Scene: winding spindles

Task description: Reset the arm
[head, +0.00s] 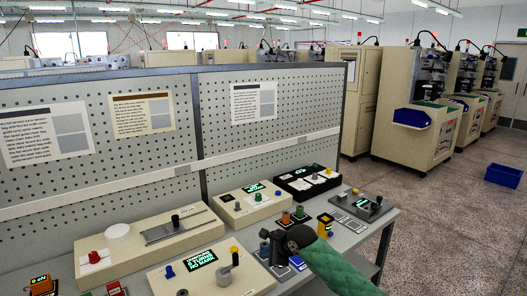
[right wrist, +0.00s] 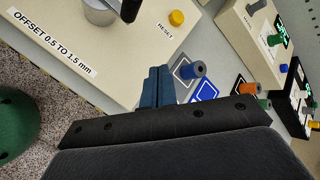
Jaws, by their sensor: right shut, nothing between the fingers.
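My right gripper (head: 268,240) is above the right part of the table, beside the front beige box (head: 213,275). In the right wrist view its two blue-grey fingers (right wrist: 158,88) are together with nothing between them. The box there carries a yellow button (right wrist: 176,18) labelled RESET, and a metal cylinder (right wrist: 100,12) with a black handle. The fingers are apart from the button. A blue spindle (right wrist: 194,70) stands on a marked pad close beside the fingertips. An orange spindle (right wrist: 249,89) and a green one (right wrist: 264,103) are farther right. My left gripper is not in view.
Beige boxes with displays and knobs fill the table, including a long slider box (head: 150,235) and a black box (head: 307,183). A yellow device (head: 325,224) stands near the right edge. A pegboard wall (head: 270,125) closes the back.

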